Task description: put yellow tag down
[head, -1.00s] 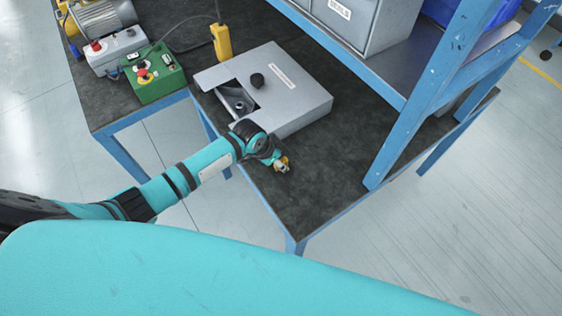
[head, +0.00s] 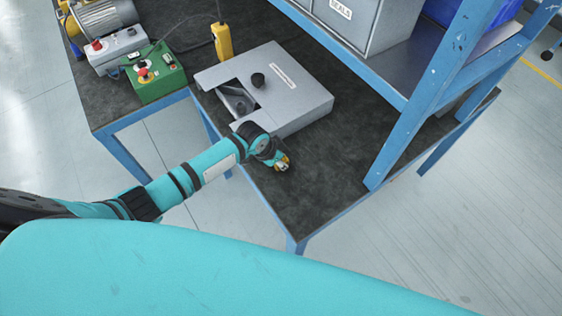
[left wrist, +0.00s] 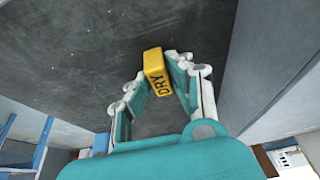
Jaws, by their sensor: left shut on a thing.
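The yellow tag (left wrist: 156,71) with the word DRY on it is between the fingertips of my left gripper (left wrist: 166,77) in the left wrist view. The gripper is shut on it. In the head view the left gripper (head: 279,162) is low over the dark bench top (head: 310,190), near the front corner of the grey box, and a bit of the yellow tag (head: 285,162) shows at its tips. I cannot tell whether the tag touches the bench. My right gripper is not in view.
The grey box (head: 300,95) with a black knob and an opening stands just behind the gripper. A green control box (head: 155,78) and a yellow pendant (head: 222,42) are at the back left. A blue shelf post (head: 410,110) rises at the right. The bench top between gripper and post is clear.

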